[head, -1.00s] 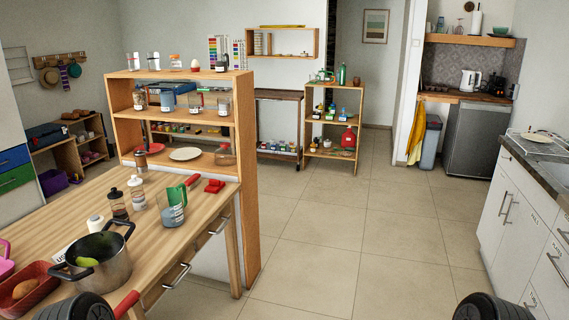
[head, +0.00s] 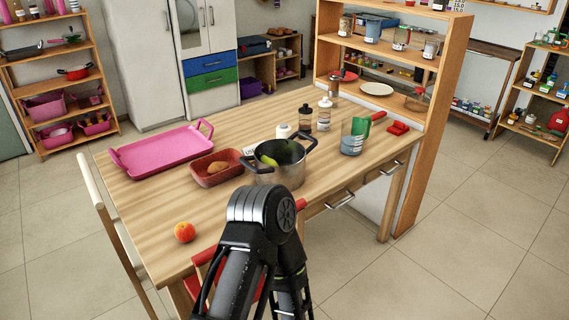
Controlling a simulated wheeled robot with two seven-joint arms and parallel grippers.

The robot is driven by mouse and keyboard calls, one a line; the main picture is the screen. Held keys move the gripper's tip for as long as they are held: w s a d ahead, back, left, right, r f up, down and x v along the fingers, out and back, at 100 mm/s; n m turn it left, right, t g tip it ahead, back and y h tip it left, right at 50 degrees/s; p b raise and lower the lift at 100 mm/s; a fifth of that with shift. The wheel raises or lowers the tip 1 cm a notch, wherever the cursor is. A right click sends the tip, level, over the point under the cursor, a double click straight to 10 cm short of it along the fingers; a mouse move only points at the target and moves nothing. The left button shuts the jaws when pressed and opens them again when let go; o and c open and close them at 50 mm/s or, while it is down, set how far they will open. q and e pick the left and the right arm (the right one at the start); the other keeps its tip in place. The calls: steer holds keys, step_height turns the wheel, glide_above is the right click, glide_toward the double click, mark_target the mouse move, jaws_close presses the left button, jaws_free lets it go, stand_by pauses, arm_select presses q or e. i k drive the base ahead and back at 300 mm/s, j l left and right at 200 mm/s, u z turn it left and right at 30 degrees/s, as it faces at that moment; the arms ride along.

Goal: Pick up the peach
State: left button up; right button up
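The peach (head: 184,231) is a small round orange-red fruit. It sits in the open on the wooden table (head: 150,205) near its front-left corner in the head view. A dark joint of my arm rises at the bottom middle, to the right of the peach and apart from it. The fingers of my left gripper are not visible, and my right gripper is out of view.
A pink tray (head: 150,153), a red dish (head: 203,177) holding a brown item, and a steel pot (head: 284,172) stand behind the peach. A chair (head: 100,205) is at the table's left edge. Bare tabletop surrounds the peach.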

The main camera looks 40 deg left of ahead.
mark_target(185, 232)
steer(key=u, duration=1.95)
